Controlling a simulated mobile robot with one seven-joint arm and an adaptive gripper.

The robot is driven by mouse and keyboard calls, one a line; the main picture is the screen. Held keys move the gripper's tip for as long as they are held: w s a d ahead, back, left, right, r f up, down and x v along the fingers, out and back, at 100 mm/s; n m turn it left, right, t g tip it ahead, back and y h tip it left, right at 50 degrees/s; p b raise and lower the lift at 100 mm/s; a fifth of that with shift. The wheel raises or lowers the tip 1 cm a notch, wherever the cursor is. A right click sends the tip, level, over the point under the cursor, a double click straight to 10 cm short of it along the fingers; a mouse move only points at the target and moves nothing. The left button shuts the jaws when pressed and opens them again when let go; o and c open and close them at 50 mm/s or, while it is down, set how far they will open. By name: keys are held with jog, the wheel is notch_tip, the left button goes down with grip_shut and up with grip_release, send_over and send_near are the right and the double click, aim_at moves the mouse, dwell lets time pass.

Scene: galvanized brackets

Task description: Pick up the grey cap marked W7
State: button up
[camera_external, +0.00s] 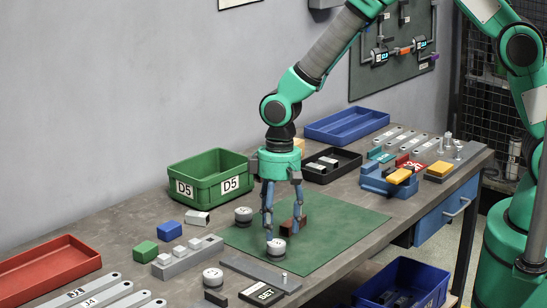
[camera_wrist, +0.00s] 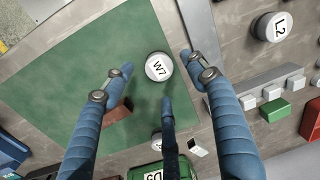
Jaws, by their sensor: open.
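The grey cap marked W7 (camera_wrist: 159,67) is a short round piece with a pale top, standing upright. In the external view the cap (camera_external: 276,249) is near the front edge of the green mat (camera_external: 325,243). My gripper (camera_external: 283,229) points down over the mat, with its blue fingers spread and nothing between them held. In the wrist view my gripper (camera_wrist: 155,78) has a finger on either side of the cap and a third below it in the picture. Whether any finger touches the cap cannot be told.
A brown block (camera_external: 294,226) stands close by my fingers. Similar caps stand on the mat's left side (camera_external: 243,214) and on the bench, one marked L2 (camera_wrist: 271,26). A dark SET block (camera_external: 262,292) lies in front. The green D5 bin (camera_external: 205,191) is behind. The mat's right side is clear.

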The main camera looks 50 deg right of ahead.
aim_at(277, 243)
jog(key=shift+f, duration=0.55)
jog(key=shift+s+a+f+b, duration=0.1)
jog(key=shift+f+b, duration=0.45)
jog(key=shift+f, duration=2.05)
jog(key=c, duration=1.3)
jog(key=shift+r, duration=0.15)
